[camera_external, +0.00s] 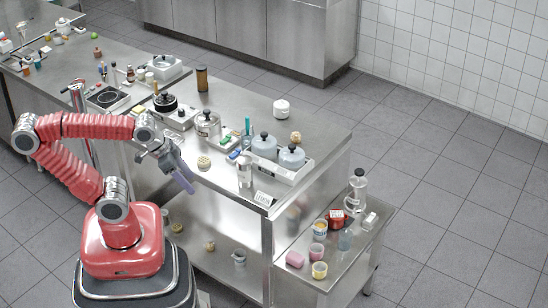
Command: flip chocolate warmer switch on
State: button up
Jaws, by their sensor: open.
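A white unit with two lidded blue-grey pots (277,168), which looks like the chocolate warmer, stands near the right end of the steel table. Its switch is too small to make out. My gripper (183,178) hangs at the table's near left edge, pointing down and to the right.
A steel canister (244,170) stands just left of the warmer. A glass-lidded pot (208,125) and a black-topped pot (165,102) stand farther back. A lower side table (345,262) at the right holds cups and a blender-like jar. Bare tabletop (235,95) lies behind the pots.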

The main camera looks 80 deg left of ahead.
jog(key=shift+a+f, duration=0.1)
jog(key=shift+a, duration=0.25)
jog(key=shift+c, duration=1.4)
jog(key=a+f, duration=0.1)
jog(key=w+a+f+n+g, duration=0.1)
jog(key=a, duration=0.1)
jog(key=shift+y, duration=0.3)
jog(key=c, duration=0.5)
jog(key=w+a+n, duration=0.1)
jog(key=a, duration=0.1)
jog(key=w+a, duration=0.1)
jog(key=a, duration=0.1)
jog(key=w+a+n+g, duration=0.1)
jog(key=w+a, duration=0.1)
jog(key=shift+r+n, duration=0.15)
jog(key=shift+n, duration=0.15)
grip_shut()
jog(key=w+a+r+n, duration=0.1)
jog(key=w+a+n, duration=0.2)
jog(key=a+n, duration=0.4)
jog(key=w+a+r+n+g, duration=0.1)
jog(key=w+a+n, duration=0.3)
jog(key=a+n, duration=0.4)
jog(key=w+a+r+n+g, duration=0.1)
jog(key=a+n, duration=0.7)
jog(key=a, duration=0.8)
jog(key=shift+w+r+y, duration=0.3)
jog(key=shift+w+r, duration=0.5)
jog(key=shift+w, duration=0.5)
